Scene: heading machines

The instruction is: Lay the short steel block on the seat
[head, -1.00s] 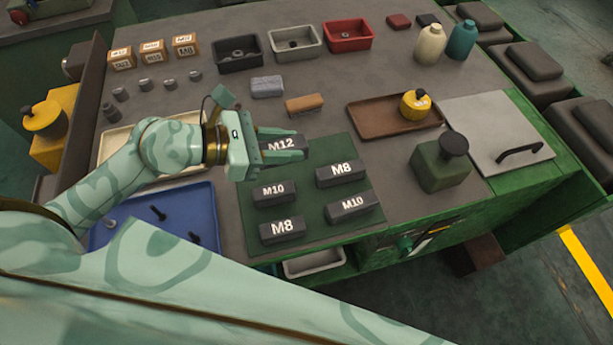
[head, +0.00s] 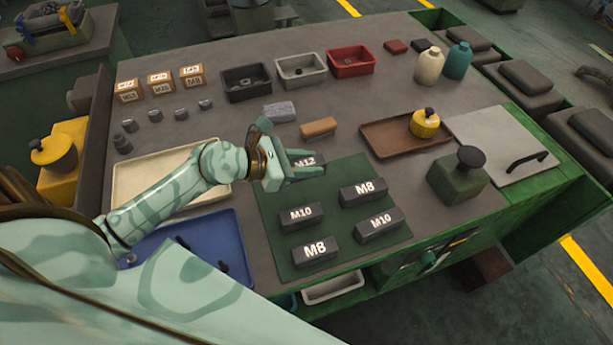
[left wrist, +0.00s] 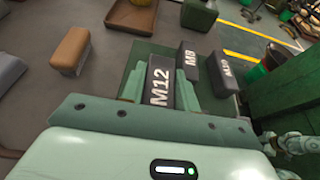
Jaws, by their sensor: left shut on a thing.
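My left gripper (head: 306,168) is shut on the dark steel block marked M12 (head: 304,160), at the back of the green mat (head: 270,238). In the left wrist view the M12 block (left wrist: 160,84) lies between the fingers. I cannot tell whether it touches the mat. Other dark blocks lie on the mat: M10 (head: 301,217) at left, M8 (head: 364,192) at right, M8 (head: 315,251) in front and M10 (head: 378,225) at front right. I cannot tell from the markings which block is the short one, or make out the seat.
A grey block (head: 279,112) and a brown block (head: 318,127) lie behind the mat. A cream tray (head: 125,197) and blue tray (head: 228,232) lie left.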

